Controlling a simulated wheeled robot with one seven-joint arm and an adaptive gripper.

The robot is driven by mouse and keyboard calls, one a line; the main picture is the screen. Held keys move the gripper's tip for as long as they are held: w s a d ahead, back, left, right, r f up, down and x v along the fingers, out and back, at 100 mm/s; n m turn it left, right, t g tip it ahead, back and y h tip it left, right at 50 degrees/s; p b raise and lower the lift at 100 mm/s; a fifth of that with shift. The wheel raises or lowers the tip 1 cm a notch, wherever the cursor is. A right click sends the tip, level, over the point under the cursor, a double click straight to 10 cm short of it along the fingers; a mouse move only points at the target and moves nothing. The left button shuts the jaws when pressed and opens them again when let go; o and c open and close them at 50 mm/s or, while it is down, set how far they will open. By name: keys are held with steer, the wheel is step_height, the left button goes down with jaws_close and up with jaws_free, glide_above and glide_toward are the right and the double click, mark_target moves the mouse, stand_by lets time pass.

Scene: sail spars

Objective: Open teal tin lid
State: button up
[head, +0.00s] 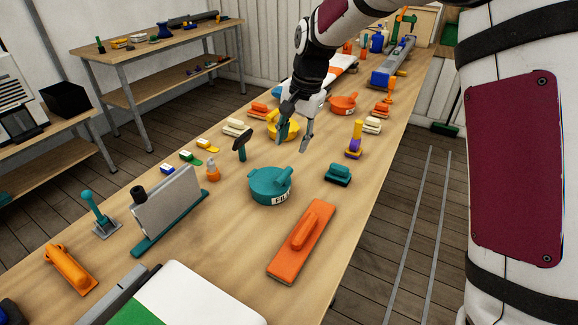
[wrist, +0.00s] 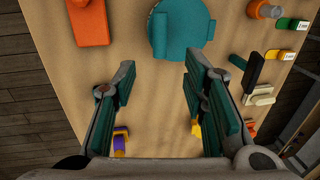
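The round teal tin (head: 268,196) stands upright on the bench, with a white lettered label on its side. Its teal lid (head: 262,180) is on, with a raised bar-like handle (head: 283,175) on top. In the wrist view the tin's lid (wrist: 180,38) is at the top centre, its upper edge cut off. My gripper (head: 296,133) is open and empty above the bench, beyond the tin in the head view and apart from it. In the wrist view the gripper's (wrist: 160,68) spread green-padded fingers point toward the tin, with bare bench between them.
An orange float (head: 302,241) lies close in front of the tin, and a small teal block (head: 338,174) sits to its right.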

mark_target(285, 173)
steer(key=f, duration=0.4)
steer(key=w+a+f+p, duration=0.1)
steer(key=f, duration=0.4)
steer(key=a+f, duration=0.1)
steer(key=f, duration=0.3)
steer(key=shift+w+a+f, duration=0.1)
steer(key=shift+w+f, duration=0.2)
jaws_close()
